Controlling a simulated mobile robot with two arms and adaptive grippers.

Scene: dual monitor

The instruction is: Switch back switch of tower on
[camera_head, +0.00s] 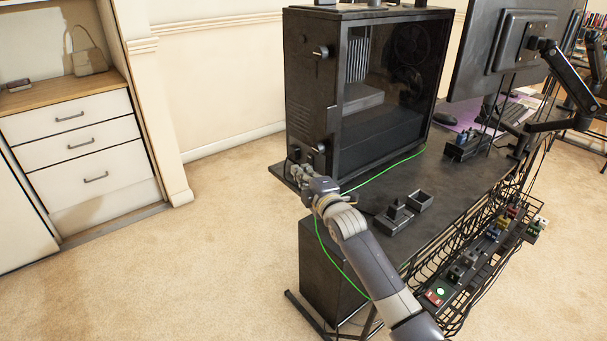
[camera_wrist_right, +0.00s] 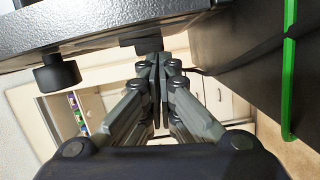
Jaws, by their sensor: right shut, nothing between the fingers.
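The black tower (camera_head: 318,85) stands upright on the dark desk, its narrow back panel facing me and its glass side to the right. My right gripper (camera_head: 294,171) is at the lower part of that back panel, close to its bottom edge. In the right wrist view the gripper (camera_wrist_right: 157,62) is shut and empty, its fingertips just below a dark textured surface (camera_wrist_right: 95,35) with a round black knob (camera_wrist_right: 58,76). A second dark piece (camera_wrist_right: 148,46) is right at the fingertips; I cannot tell whether they touch. The back switch cannot be made out clearly. My left gripper is not in view.
A green cable (camera_head: 385,172) runs along the tower and hangs below the desk (camera_head: 455,190); it also shows in the wrist view (camera_wrist_right: 290,70). Small black boxes (camera_head: 395,217) sit near the desk edge. A wire tray (camera_head: 480,255) hangs alongside. Carpet (camera_head: 170,260) is clear on the left.

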